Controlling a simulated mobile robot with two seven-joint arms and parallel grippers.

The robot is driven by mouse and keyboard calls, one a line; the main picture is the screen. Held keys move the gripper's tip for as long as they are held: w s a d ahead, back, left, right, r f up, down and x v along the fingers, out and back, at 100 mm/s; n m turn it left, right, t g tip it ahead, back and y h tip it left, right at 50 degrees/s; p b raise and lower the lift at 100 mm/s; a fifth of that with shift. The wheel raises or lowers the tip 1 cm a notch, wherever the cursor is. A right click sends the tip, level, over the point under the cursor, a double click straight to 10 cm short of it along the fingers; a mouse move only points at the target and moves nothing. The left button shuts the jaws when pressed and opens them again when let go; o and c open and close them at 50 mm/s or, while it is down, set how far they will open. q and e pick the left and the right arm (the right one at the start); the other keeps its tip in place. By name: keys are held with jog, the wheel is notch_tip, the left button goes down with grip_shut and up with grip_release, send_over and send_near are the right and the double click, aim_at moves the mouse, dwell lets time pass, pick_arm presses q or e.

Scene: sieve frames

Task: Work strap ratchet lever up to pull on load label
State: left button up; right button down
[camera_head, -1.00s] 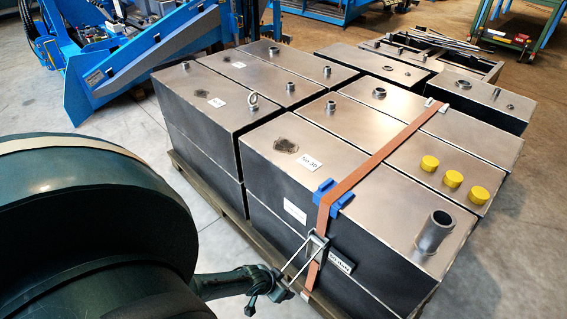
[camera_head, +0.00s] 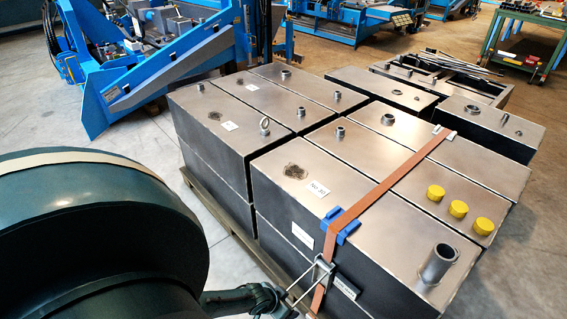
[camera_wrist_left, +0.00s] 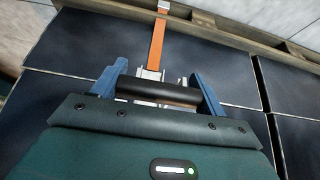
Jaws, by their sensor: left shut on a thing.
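A metal strap ratchet (camera_head: 321,268) hangs on the side of the near front tank, on the orange strap (camera_head: 387,183). Its lever (camera_head: 300,290) slants down and left to my left gripper (camera_head: 277,304) at the bottom edge. In the left wrist view, my left gripper (camera_wrist_left: 158,82) has its two blue fingers on either side of a dark cylindrical lever grip (camera_wrist_left: 158,92) and is shut on it. The strap (camera_wrist_left: 157,45) runs away beyond the ratchet (camera_wrist_left: 150,74). My right gripper is not in view.
Steel tanks (camera_head: 300,168) stand close together on a wooden pallet (camera_head: 212,200). A blue corner protector (camera_head: 339,224) sits under the strap at the tank edge. Yellow caps (camera_head: 459,209) and pipe stubs stick up. Blue machinery (camera_head: 150,75) stands behind left; floor is open left.

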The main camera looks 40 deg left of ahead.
pick_arm(q)
jog(key=o, duration=1.1)
jog(key=shift+s+f, duration=0.2)
jog(key=shift+s, duration=0.25)
jog(key=shift+o, duration=1.4)
jog(key=shift+w+r, duration=0.1)
jog(key=shift+w, duration=0.1)
jog(key=shift+r, duration=0.1)
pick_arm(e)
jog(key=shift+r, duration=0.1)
pick_arm(q)
jog(key=shift+s+r+p, duration=0.1)
jog(key=shift+r+p, duration=0.2)
jog(key=p+v, duration=0.6)
jog(key=v, duration=0.6)
jog(key=shift+r, duration=0.15)
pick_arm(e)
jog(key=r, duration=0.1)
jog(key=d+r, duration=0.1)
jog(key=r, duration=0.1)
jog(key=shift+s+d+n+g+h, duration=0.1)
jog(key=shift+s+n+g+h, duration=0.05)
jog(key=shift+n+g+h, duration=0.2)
pick_arm(q)
jog(key=shift+s, duration=0.15)
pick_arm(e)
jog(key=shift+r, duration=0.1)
pick_arm(q)
jog(key=shift+d, duration=0.1)
